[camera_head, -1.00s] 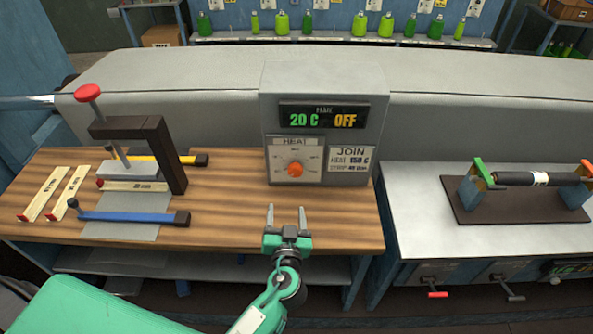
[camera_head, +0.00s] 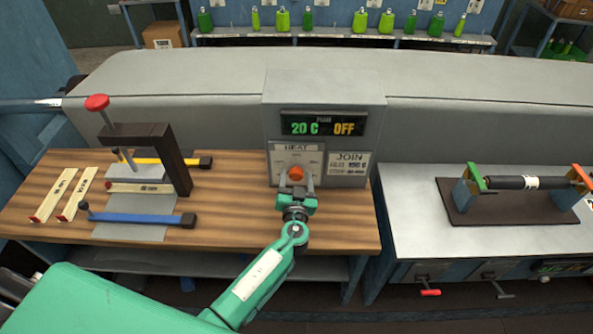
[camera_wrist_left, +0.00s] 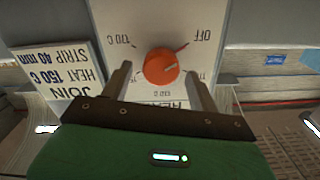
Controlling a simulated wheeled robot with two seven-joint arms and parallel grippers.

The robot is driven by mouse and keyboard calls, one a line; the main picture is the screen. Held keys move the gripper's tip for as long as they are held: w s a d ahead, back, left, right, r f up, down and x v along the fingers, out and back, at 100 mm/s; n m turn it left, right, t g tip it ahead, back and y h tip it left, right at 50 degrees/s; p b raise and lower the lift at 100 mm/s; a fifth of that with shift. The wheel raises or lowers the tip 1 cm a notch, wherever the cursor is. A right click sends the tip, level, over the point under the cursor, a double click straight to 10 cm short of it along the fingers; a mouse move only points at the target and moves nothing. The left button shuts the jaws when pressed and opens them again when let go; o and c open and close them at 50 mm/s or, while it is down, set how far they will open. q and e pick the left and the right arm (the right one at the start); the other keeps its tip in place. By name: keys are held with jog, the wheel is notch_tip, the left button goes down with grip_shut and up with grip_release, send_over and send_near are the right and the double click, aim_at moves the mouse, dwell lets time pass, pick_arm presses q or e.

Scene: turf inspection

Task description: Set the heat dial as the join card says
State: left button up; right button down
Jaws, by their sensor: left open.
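The orange heat dial (camera_head: 296,173) sits on a white plate on the front of the grey control box (camera_head: 272,112). It also shows in the left wrist view (camera_wrist_left: 162,67), upside down, between the fingers and not gripped. The display (camera_head: 322,124) reads 20 C and OFF. The join card (camera_head: 348,163) right of the dial reads, in the left wrist view (camera_wrist_left: 58,78), HEAT 150 C and STRIP 40 mm. My left gripper (camera_head: 297,183) is open, with its fingertips close to the dial on either side. My right gripper is not in view.
A clamp press (camera_head: 172,158) with a red knob stands at the left of the wooden bench (camera_head: 235,222). Blue (camera_head: 135,218) and yellow-handled tools and wooden strips (camera_head: 77,195) lie around it. A roller on a stand (camera_head: 520,184) sits on the right table. The bench front is clear.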

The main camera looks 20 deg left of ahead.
pick_arm(q)
jog(key=shift+w+a, duration=0.2)
jog(key=shift+w, duration=0.45)
jog(key=shift+c, duration=0.4)
